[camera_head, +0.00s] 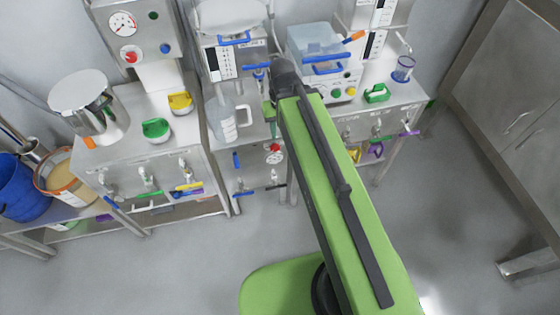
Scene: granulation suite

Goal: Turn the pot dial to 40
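A steel pot (80,103) with a pale lid stands on the left bench. Behind it, an upright grey panel (150,12) carries a round white dial face (122,23) with red marks. A red knob (130,56) on a white plate sits under that face, with a blue button (165,48) beside it. I cannot read a number or tell for sure which is the pot dial. My green arm reaches up the middle to the second bench. My gripper (271,117) is at its far end, right of the panel and well apart from it. Its fingers are mostly hidden.
A yellow-handled item (180,103) and a green-handled item (156,130) lie on the left bench. A clear jug (228,120) stands left of my gripper. A blue-lidded box (318,45) is at the back right. The floor (190,260) in front is clear.

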